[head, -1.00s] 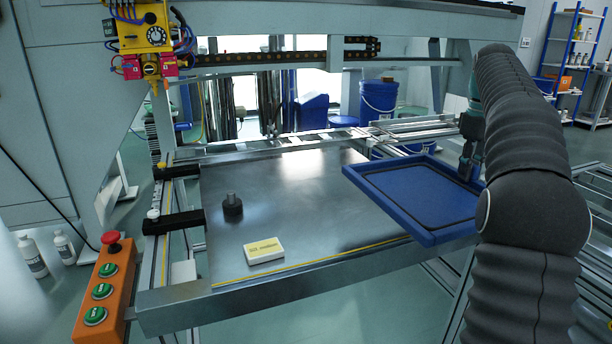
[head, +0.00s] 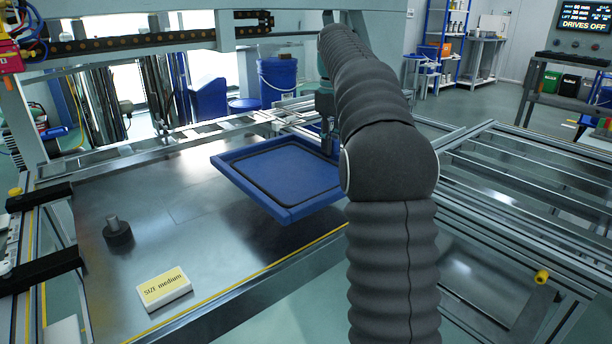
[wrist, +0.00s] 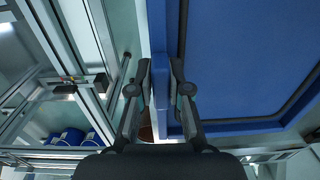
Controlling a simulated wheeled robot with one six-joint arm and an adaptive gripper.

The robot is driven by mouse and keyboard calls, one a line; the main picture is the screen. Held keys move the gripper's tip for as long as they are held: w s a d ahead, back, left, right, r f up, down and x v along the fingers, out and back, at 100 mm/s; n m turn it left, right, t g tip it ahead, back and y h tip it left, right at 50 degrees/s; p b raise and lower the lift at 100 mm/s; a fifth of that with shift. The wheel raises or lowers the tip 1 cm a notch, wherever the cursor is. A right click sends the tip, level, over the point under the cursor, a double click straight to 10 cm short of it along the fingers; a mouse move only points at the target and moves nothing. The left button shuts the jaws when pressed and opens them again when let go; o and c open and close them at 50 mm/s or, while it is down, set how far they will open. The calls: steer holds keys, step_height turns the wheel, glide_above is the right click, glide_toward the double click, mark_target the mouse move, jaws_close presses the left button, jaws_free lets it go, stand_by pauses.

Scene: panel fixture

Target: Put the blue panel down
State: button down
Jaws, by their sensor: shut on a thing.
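The blue panel (head: 280,172) is a flat tray-like slab with a raised rim and a thin dark line inside it. In the head view it is held roughly level above the grey metal table (head: 150,200), with a dark reflection under it. My gripper (head: 328,135) is at the panel's far right side, partly hidden by my arm. In the wrist view my gripper (wrist: 161,92) is shut on the panel's rim, one finger on each side. The panel (wrist: 245,60) fills the right of that view. Its underside and the gap below are hidden.
A white block with a yellow "SIZE medium" label (head: 164,289) lies near the table's front edge. A dark round knob (head: 117,232) stands on the left. Black clamps (head: 40,270) line the left edge. A rail frame (head: 510,200) extends on the right. The table between is bare.

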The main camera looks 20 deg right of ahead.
mark_target(310, 157)
steer(key=a+f, duration=0.2)
steer(key=a, duration=0.1)
steer(key=w+a+f+b, duration=0.1)
steer(key=a, duration=0.1)
steer(key=shift+f+b, duration=0.6)
steer(key=shift+f, duration=1.45)
steer(key=c, duration=1.1)
jaws_free()
steer(key=shift+d, duration=0.1)
step_height(310, 157, up, 12)
steer(key=p, duration=0.4)
steer(key=shift+w+d, duration=0.1)
